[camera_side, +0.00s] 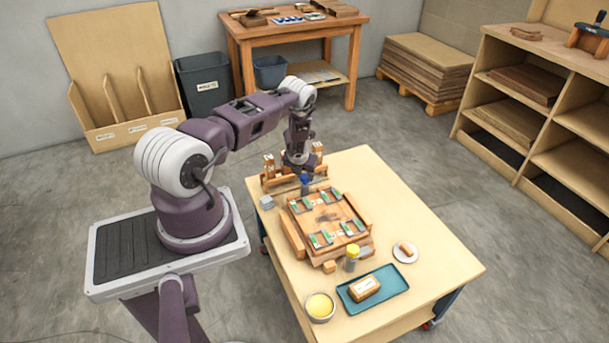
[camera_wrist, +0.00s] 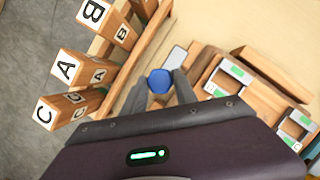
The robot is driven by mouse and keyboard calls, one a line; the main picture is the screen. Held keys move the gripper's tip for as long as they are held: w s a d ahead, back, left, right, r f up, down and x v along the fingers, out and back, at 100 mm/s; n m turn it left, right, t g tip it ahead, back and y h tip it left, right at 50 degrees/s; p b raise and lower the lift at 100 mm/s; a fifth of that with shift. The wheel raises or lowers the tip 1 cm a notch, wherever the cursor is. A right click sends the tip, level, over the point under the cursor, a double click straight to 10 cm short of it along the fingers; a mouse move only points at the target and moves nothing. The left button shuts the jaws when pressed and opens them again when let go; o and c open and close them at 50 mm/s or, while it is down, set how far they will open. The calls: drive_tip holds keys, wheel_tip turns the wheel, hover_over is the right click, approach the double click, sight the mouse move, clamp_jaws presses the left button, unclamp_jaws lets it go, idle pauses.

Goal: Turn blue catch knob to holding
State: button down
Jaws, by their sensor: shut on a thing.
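The blue catch knob (camera_wrist: 160,81) shows in the wrist view between the two grey fingers of my gripper (camera_wrist: 161,88). My gripper is shut on the knob from above. In the side view the blue knob (camera_side: 305,178) is a small spot under my gripper (camera_side: 302,170), at the back end of the wooden press (camera_side: 325,215). The knob's pointer and any marks around it are hidden by the fingers, so I cannot tell which way it is turned.
Wooden blocks lettered A (camera_wrist: 67,67), B and C stand in a rack left of my gripper. Green-marked clamps (camera_wrist: 236,70) lie to its right. A yellow-capped bottle (camera_side: 352,258), a bowl (camera_side: 320,307) and a teal tray (camera_side: 390,282) stand at the table's front.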

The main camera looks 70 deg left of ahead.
drive_tip(key=shift+m, duration=0.3)
drive_tip(key=m+h, duration=0.1)
drive_tip(key=m, duration=0.1)
drive_tip(key=shift+s+a+m+t, duration=0.1)
drive_tip(key=shift+m+t, duration=0.3)
drive_tip(key=m+h, duration=0.1)
drive_tip(key=m, duration=0.2)
drive_tip(key=shift+a+m+t, duration=0.15)
drive_tip(key=shift+m+t, duration=0.15)
drive_tip(key=m+h, duration=0.2)
drive_tip(key=m, duration=0.2)
drive_tip(key=shift+a, duration=0.1)
drive_tip(key=shift+m+h, duration=0.4)
drive_tip(key=shift+m, duration=0.8)
drive_tip(key=c, duration=1)
unclamp_jaws()
